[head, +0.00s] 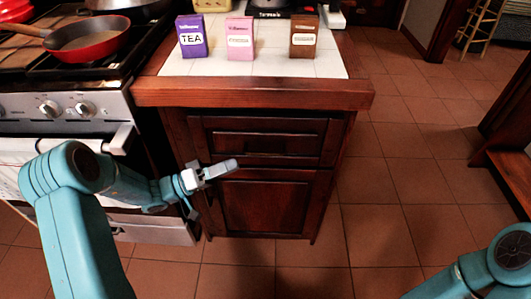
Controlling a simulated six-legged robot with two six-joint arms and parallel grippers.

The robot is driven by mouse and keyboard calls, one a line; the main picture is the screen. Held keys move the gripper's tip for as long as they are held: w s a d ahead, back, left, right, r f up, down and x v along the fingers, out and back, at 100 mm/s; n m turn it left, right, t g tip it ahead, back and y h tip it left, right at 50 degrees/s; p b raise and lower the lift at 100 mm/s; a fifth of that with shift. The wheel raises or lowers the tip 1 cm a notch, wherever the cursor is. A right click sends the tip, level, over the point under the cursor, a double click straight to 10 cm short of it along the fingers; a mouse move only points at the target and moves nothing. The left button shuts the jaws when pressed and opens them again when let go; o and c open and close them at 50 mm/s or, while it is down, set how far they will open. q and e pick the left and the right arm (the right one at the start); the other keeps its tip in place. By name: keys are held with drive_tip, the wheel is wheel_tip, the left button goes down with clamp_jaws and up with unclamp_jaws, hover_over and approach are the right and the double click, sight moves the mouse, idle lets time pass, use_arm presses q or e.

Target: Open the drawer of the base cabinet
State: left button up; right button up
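The base cabinet (178,130) is dark reddish wood and stands right of the stove. Its drawer (265,139) is the upper front panel, under the countertop, and looks closed. A door (264,207) lies below it. No handle shows clearly on the drawer front. My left gripper (222,170) is in front of the cabinet, near the drawer's lower left, over the seam between drawer and door. One pale finger points right; the second finger is not clear, and I see nothing held. I cannot tell whether it touches the cabinet. My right gripper is out of view.
The stove (62,107) with a red pan (85,42) stands at left, beside my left arm. Purple (191,37), pink (239,39) and brown (303,37) boxes stand on the tiled countertop (205,66). Tiled floor (400,185) is open to the right.

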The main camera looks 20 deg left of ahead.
sight(263, 154)
use_arm(q)
drive_tip(key=x, duration=0.9)
drive_tip(key=shift+w+d+b, duration=0.3)
drive_tip(key=shift+d+b, duration=0.05)
clamp_jaws()
